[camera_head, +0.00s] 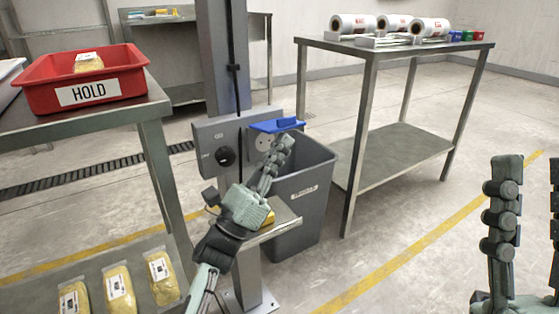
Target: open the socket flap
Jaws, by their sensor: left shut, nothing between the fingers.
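The blue socket flap (272,126) is on a grey panel (213,135) on the column. It stands out from the panel, raised, and the pale round socket face (263,142) shows under it. My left gripper (283,146) is shut and empty. Its fingertips are just below the right part of the flap; I cannot tell whether they touch it. They hide the right side of the socket. My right gripper (526,200) is at the right edge, its two fingers apart, open and empty, far from the flap.
A black knob (226,156) is on the panel. A grey bin (305,190) stands behind my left gripper. A red HOLD tray (45,93) is on the left table. A steel table (470,46) with film rolls stands at the back right. Floor at right is clear.

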